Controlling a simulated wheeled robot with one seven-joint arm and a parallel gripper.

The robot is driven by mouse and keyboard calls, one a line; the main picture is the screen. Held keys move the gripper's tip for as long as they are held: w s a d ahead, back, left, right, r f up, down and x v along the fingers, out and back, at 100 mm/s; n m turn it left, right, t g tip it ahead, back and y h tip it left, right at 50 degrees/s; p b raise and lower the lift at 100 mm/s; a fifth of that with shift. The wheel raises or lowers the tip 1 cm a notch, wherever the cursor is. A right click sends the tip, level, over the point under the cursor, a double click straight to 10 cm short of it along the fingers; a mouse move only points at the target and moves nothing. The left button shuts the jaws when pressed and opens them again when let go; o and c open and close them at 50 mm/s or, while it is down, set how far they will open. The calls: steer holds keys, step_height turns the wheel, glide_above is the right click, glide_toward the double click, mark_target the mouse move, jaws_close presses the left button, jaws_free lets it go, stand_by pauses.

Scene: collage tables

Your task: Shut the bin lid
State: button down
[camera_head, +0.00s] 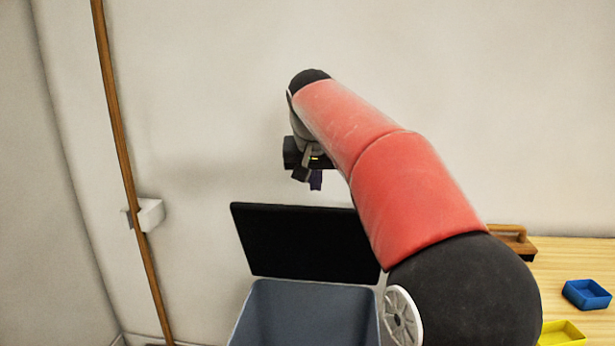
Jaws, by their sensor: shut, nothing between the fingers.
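The bin (262,305) is grey-blue and stands at the bottom middle of the view, with its open top facing up. Its black lid (300,243) is raised, standing nearly upright at the bin's far edge. My gripper (308,183) hangs just above the lid's top edge, pointing down, near the middle of that edge. The gripper is shut and holds nothing. A small gap shows between the fingertips and the lid's edge, but I cannot tell the depth between them. My red and black arm hides the lid's right edge and part of the bin's right side.
A wooden table (570,262) is at the right, with a blue tray (587,294), a yellow tray (562,334) and a brown wooden box (515,240). A wooden pole (122,150) in a white wall bracket (150,214) stands at left. The wall is behind the lid.

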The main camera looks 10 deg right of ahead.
steer(key=w+r+p, duration=0.1)
steer(key=w+r, duration=0.1)
steer(key=w, duration=0.3)
step_height(320, 180, down, 9)
steer(key=w+b, duration=0.1)
steer(key=b, duration=0.1)
steer(key=shift+w+d+m+b, duration=0.2)
steer(key=shift+m+b, duration=0.15)
steer(key=shift+m, duration=0.05)
